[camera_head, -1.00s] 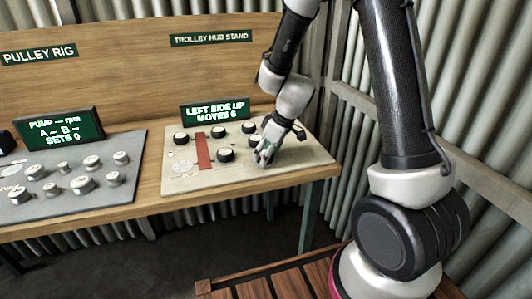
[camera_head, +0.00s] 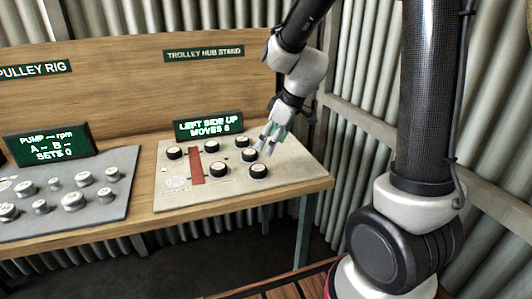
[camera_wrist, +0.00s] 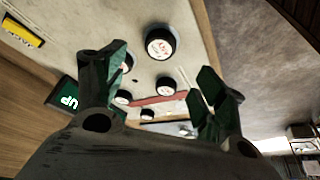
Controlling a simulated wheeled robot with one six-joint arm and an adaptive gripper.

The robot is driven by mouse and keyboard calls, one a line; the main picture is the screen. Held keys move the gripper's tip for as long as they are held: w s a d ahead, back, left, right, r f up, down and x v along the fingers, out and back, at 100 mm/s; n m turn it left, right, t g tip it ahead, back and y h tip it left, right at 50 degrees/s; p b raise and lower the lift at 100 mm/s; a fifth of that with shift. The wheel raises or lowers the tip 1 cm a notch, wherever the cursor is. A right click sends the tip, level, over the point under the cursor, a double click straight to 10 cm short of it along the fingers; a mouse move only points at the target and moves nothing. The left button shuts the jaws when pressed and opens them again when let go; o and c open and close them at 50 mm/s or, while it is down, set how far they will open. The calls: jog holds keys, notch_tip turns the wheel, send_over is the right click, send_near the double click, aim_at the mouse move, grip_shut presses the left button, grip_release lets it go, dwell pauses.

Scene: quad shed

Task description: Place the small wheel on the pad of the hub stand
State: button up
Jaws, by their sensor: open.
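Several black wheels with pale faces stand on the cream board of the hub stand (camera_head: 290,178). One wheel (camera_head: 258,170) is at the front right, with another (camera_head: 249,154) just behind it. A third (camera_head: 219,169) is nearer the red strip (camera_head: 196,166). I cannot tell surely which is the small wheel, or pick out its pad. My gripper (camera_head: 268,143) is open and empty, above the board's right part. In the wrist view a wheel (camera_wrist: 160,43) shows beyond the spread fingers (camera_wrist: 163,62); the left finger partly covers another wheel (camera_wrist: 126,62).
A green display (camera_head: 208,128) reading "LEFT SIDE UP" stands behind the board. The pulley rig board (camera_head: 105,200) with several metal knobs is at the left. Corrugated walls (camera_head: 350,150) close off the right. A yellow label (camera_wrist: 20,32) shows in the wrist view.

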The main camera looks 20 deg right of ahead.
jog(key=s+d+r+m+h, duration=0.1)
jog(key=s+d+r+m, duration=0.2)
jog(key=s, duration=0.4)
jog(key=s+d+r+m+h, duration=0.1)
jog(key=s+d+r+m, duration=0.2)
jog(key=s, duration=0.5)
jog(key=s+d+r+m+t+h, duration=0.1)
jog(key=s+d+r+m, duration=0.2)
jog(key=s+d+r, duration=0.2)
jog(key=s+r, duration=0.1)
jog(key=s, duration=0.2)
jog(key=shift+d, duration=0.25)
